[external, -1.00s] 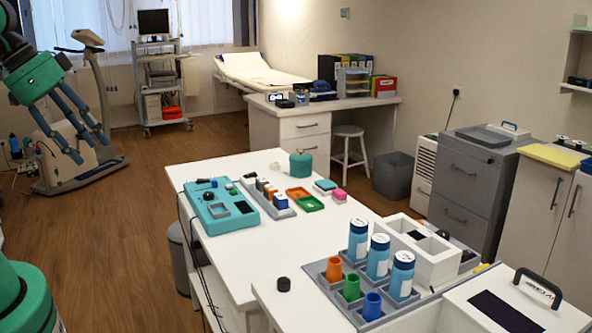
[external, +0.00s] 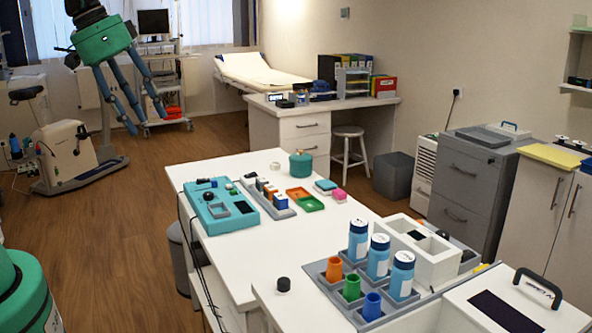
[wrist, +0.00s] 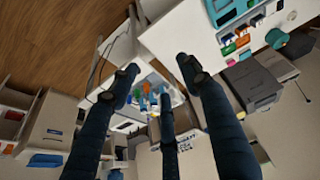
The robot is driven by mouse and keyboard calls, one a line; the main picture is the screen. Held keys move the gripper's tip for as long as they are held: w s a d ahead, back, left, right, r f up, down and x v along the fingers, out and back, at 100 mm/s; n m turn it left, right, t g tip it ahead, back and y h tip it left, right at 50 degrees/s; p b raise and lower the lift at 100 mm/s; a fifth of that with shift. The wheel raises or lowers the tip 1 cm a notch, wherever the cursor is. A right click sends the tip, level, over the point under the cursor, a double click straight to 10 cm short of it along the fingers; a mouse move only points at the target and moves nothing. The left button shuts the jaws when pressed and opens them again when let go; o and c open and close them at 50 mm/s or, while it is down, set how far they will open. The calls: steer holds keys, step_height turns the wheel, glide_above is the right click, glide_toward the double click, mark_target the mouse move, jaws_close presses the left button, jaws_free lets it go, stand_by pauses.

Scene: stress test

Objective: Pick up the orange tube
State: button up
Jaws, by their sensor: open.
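The orange tube (external: 334,269) is short and stands upright in the back left of the grey rack (external: 318,271), at the near end of the white table. A green tube (external: 351,287) and a blue tube (external: 372,305) stand in line in front of it. My gripper (external: 146,120) hangs in the air at the upper left, far from the rack. Its long blue fingers are spread and hold nothing. In the wrist view my gripper (wrist: 162,75) is open, and the small tubes show between its fingers, too small to tell apart surely.
Several tall blue bottles (external: 378,257) with white labels stand right beside the orange tube in the rack. A white box (external: 424,252) is behind them. A teal tray (external: 222,211) sits farther back. The table's middle is clear.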

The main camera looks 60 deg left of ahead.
steer(key=w+d+g+p, duration=0.15)
steer(key=w+d, duration=0.25)
steer(key=w, duration=0.5)
steer(key=n+g+p, duration=0.3)
steer(key=n+p, duration=0.1)
steer(key=p, duration=0.5)
glide_above(335, 263)
step_height(335, 263, down, 17)
steer(key=shift+s+d+r, duration=0.1)
steer(key=shift+s+d, duration=0.3)
steer(key=shift+d, duration=0.05)
steer(key=shift+f+b, duration=0.5)
steer(key=shift+f, duration=3.8)
steer(key=shift+f, duration=0.1)
steer(key=shift+f+b, duration=0.4)
steer(key=shift+f, duration=2.1)
